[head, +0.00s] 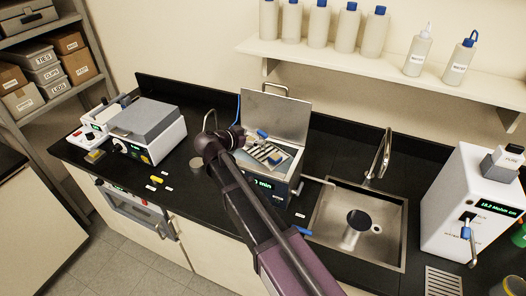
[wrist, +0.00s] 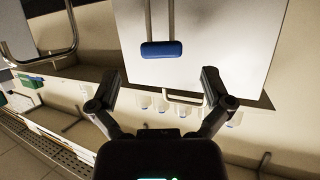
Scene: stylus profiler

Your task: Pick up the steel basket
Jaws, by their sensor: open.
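The steel basket (head: 262,153) sits in the open bath (head: 291,170) on the bench in the head view, with slatted metal and blue grips showing. My arm covers part of its left side. In the wrist view a blue grip (wrist: 161,50) on two steel rods shows ahead of my gripper (wrist: 160,82), in front of a pale panel. It looks like a basket handle grip. My gripper is open, fingers spread wide with nothing between them. The grip lies beyond the fingertips, between their lines. In the head view my arm hides the fingers.
The bath's raised lid (head: 275,112) stands behind the basket. A grey-topped instrument (head: 149,122) stands left. Above, a shelf (head: 380,81) holds several bottles.

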